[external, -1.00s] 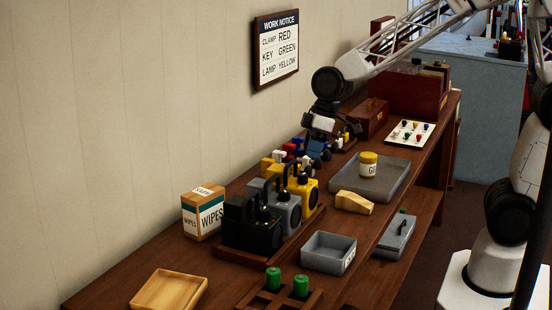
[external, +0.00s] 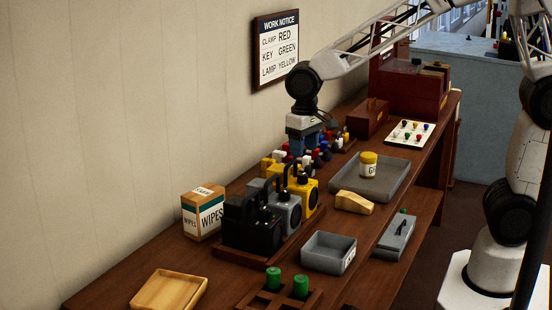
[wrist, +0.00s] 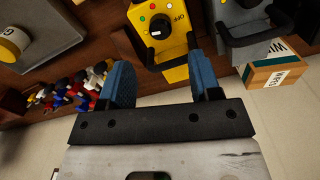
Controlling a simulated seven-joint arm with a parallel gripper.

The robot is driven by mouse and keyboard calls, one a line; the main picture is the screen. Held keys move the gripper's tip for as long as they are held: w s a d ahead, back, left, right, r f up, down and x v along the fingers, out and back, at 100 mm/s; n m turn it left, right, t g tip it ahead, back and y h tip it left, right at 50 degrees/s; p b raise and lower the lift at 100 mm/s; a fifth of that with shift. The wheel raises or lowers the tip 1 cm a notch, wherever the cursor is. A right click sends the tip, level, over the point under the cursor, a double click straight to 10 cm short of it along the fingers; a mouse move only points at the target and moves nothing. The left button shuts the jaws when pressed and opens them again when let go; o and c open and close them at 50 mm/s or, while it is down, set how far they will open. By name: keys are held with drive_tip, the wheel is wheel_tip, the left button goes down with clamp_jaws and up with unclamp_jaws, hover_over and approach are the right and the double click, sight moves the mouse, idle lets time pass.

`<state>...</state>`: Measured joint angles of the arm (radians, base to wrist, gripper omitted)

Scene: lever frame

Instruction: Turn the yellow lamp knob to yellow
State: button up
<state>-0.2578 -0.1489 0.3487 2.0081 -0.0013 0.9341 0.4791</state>
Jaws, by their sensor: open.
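The yellow lamp (external: 309,199) stands at the back end of a row of three lamps on a wooden base. In the wrist view the yellow lamp (wrist: 176,52) is at the top centre, with its black knob (wrist: 160,24) and small coloured dots, red and green among them, around it. Its black handle crosses in front. My gripper (external: 303,150) hangs pointing down, above and behind the yellow lamp in the external view. In the wrist view its blue fingers (wrist: 162,72) are apart, with nothing between them, short of the knob.
A grey lamp (external: 289,216) and a black lamp (external: 250,238) stand in the same row. A WIPES box (external: 203,214) is by the wall. Coloured small parts (wrist: 75,90) lie near the gripper. A grey tray (external: 345,188) is right. The wall notice (external: 277,47) pairs LAMP with YELLOW.

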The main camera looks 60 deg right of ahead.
sight(303, 175)
idle(0.3)
drive_tip(key=shift+f, duration=3.9)
drive_tip(key=c, duration=0.9)
drive_tip(key=shift+c, duration=0.2)
